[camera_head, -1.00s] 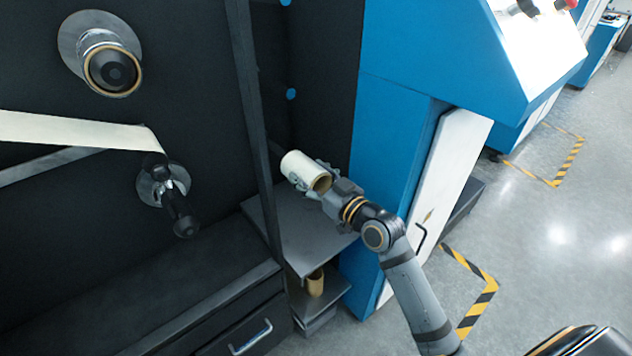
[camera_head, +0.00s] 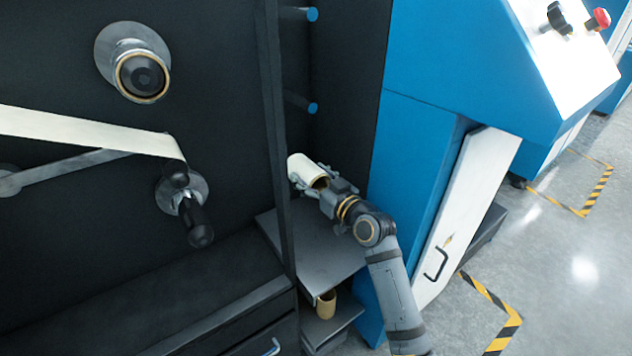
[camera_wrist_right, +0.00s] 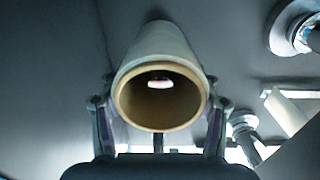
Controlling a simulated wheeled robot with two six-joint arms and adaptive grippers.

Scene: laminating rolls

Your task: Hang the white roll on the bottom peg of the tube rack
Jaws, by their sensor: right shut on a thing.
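The white roll (camera_head: 300,167) is a short tube with a brown cardboard core, held in the air in the head view. My right gripper (camera_head: 308,180) is shut around it. In the wrist view the roll (camera_wrist_right: 160,50) lies between my two fingers, its open core facing the camera, with a small bright patch visible through it. The tube rack is the dark recess with blue-tipped pegs: an upper peg (camera_head: 306,14) and a lower peg (camera_head: 304,105). The roll is apart from and below the lower visible peg; whether another peg is behind it is hidden. My left gripper is out of view.
A dark upright post (camera_head: 278,130) stands just left of the roll. A grey shelf (camera_head: 325,245) lies below, with a brown tube (camera_head: 326,304) on a lower level. A blue cabinet (camera_head: 410,140) stands close on the right. Machine rollers (camera_head: 143,76) are at the left.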

